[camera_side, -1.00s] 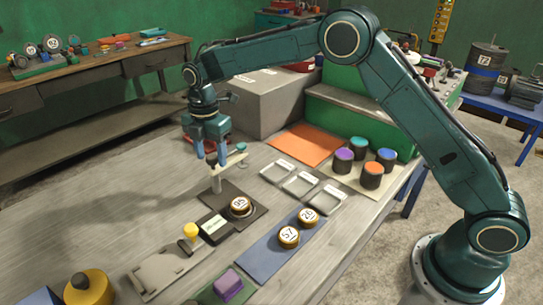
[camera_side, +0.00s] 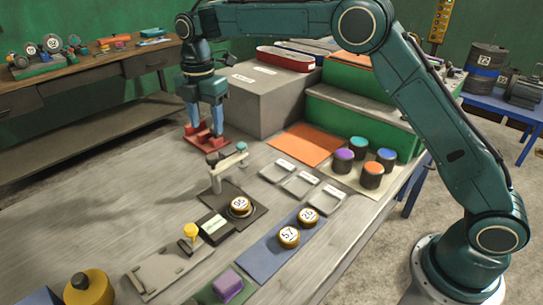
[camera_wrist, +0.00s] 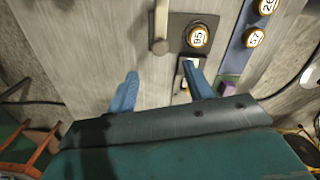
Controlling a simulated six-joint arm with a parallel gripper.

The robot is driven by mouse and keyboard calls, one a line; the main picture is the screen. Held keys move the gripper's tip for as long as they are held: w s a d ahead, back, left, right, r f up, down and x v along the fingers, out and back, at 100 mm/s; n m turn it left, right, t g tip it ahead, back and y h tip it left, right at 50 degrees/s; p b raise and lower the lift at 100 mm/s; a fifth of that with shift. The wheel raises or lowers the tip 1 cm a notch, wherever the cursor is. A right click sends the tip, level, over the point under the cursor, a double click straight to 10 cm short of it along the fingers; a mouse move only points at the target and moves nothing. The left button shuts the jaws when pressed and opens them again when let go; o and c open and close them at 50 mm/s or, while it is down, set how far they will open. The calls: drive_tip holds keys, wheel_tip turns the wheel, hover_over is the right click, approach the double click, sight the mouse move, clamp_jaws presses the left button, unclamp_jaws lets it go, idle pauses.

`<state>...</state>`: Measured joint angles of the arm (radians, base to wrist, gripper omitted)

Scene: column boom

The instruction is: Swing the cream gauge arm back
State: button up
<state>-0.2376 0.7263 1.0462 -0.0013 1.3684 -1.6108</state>
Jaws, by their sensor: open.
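The cream gauge arm (camera_side: 229,162) sits on top of a short post (camera_side: 216,183) on a dark base plate (camera_side: 258,217), with a teal knob (camera_side: 242,147) at its far end. In the wrist view the cream arm (camera_wrist: 161,18) runs beside a round disc marked 85 (camera_wrist: 197,36), not over it. The disc (camera_side: 240,205) lies on the dark plate in the side view. My gripper (camera_side: 204,127) is open and empty, behind and above the post, apart from the arm. Its two blue fingers spread wide in the wrist view (camera_wrist: 163,85).
A red stand (camera_side: 207,146) shows behind my fingers. A grey box (camera_side: 268,100) stands close at the right. Three shallow trays (camera_side: 300,183), two numbered discs (camera_side: 289,238) on a blue mat and several dark canisters (camera_side: 371,175) lie right.

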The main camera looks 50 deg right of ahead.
wheel_tip(320, 180, up, 5)
drive_tip(key=shift+f, duration=0.2)
drive_tip(key=shift+s+r, duration=0.1)
idle(0.4)
drive_tip(key=s+d+r+m+t, duration=0.1)
drive_tip(key=s+d+r+m, duration=0.35)
drive_tip(key=s, duration=0.45)
drive_tip(key=s+d+r+m+t, duration=0.2)
drive_tip(key=s+d+r+m, duration=0.3)
drive_tip(key=s, duration=0.3)
drive_tip(key=s+d+f+m+t, duration=0.1)
drive_tip(key=s+f+m, duration=0.1)
drive_tip(key=s+m, duration=0.2)
drive_tip(key=s+d+f+m, duration=0.1)
drive_tip(key=s+f+m, duration=0.2)
drive_tip(key=s, duration=0.7)
drive_tip(key=s+d+f+m+t, duration=0.1)
drive_tip(key=s+d+f+m, duration=0.1)
drive_tip(key=s, duration=0.5)
drive_tip(key=f+m, duration=0.1)
drive_tip(key=m, duration=0.1)
drive_tip(key=shift+m+t, duration=0.3)
drive_tip(key=shift+m, duration=0.05)
